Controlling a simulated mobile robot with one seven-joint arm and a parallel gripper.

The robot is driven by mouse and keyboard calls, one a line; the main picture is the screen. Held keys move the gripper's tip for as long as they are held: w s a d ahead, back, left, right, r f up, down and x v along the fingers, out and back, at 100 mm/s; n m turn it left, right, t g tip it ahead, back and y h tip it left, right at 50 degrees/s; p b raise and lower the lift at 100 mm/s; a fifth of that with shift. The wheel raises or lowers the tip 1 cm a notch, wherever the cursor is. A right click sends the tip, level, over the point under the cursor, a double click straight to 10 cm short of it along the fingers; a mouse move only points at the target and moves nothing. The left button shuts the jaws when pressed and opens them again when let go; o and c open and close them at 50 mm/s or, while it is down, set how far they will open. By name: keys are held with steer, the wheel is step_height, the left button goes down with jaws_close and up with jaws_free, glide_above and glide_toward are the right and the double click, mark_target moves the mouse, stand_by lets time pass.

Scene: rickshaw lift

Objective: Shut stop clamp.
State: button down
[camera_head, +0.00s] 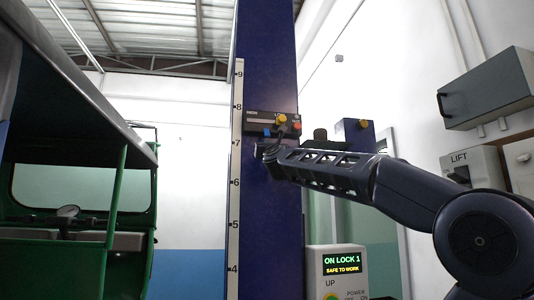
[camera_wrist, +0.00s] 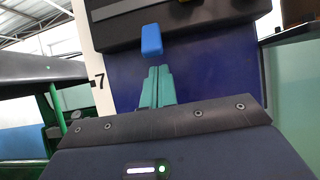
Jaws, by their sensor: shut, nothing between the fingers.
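The stop clamp seems to be the dark box (camera_head: 260,123) on the blue lift column (camera_head: 267,50), just above mark 7 of the scale. It carries a yellow knob (camera_head: 281,119), a red knob (camera_head: 296,127) and a small blue tab (camera_head: 267,132). In the wrist view the blue tab (camera_wrist: 151,40) hangs below the dark box (camera_wrist: 205,22). My gripper (camera_head: 262,152) is just below the box, partly hidden by my arm. In the wrist view its teal fingers (camera_wrist: 157,75) are shut and empty, pointing at the tab, with a small gap seen between them and it.
A green rickshaw (camera_head: 115,190) stands at the left. A pale scale strip (camera_head: 236,200) runs up the column. A display box (camera_head: 340,265) reads "ON LOCK 1, SAFE TO WORK". A LIFT switch box (camera_head: 470,165) and a grey cabinet (camera_head: 490,90) hang on the right wall.

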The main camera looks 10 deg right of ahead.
steer(key=shift+s+a+r, duration=0.1)
steer(key=shift+s+r, duration=0.25)
steer(key=shift+s, duration=0.1)
steer(key=shift+s+r, duration=0.3)
steer(key=shift+s, duration=0.15)
stand_by(0.4)
steer(key=shift+s+r, duration=0.9)
steer(key=shift+r, duration=0.1)
steer(key=shift+f, duration=0.65)
glide_toward(268, 135)
steer(key=s+r, duration=0.1)
steer(key=r, duration=0.1)
steer(key=s+r, duration=0.2)
steer(key=shift+s, duration=0.15)
